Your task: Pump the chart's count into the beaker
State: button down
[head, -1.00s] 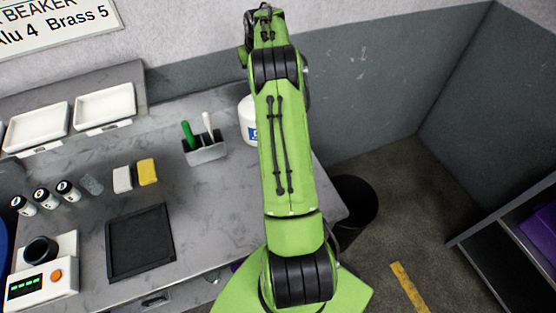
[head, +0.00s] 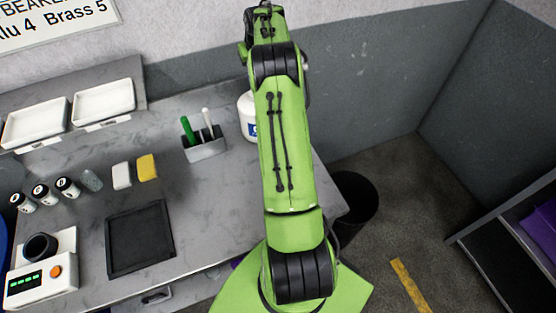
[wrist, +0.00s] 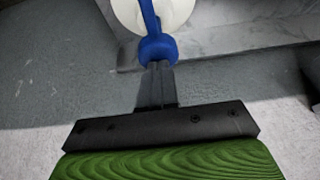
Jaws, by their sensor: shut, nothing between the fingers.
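The chart (head: 55,18) on the wall at the top left of the head view is cut off; "BEAKER", "Alu 4" and "Brass 5" can be read. A white bottle (head: 248,122) with a blue label stands on the bench, partly hidden behind my arm. In the wrist view its white body (wrist: 178,12) and blue pump head (wrist: 157,48) with a blue spout show at the top. My gripper (wrist: 157,68) is shut and empty, its fingertips at the pump head; whether they touch it I cannot tell. I cannot make out a beaker for certain.
The bench holds a cup holder with a green-handled tool (head: 205,148), white and yellow blocks (head: 147,168), several small vials (head: 40,194), a black mat (head: 140,240), a device with a black cup (head: 40,248) and white trays (head: 104,101). A dark bin (head: 358,205) stands right of the bench.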

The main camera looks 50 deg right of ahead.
jog(key=shift+f+b, duration=0.95)
jog(key=shift+f, duration=0.7)
notch_tip(320, 180, up, 5)
jog(key=p, duration=0.4)
jog(key=shift+f, duration=0.2)
jog(key=shift+r, duration=2.95)
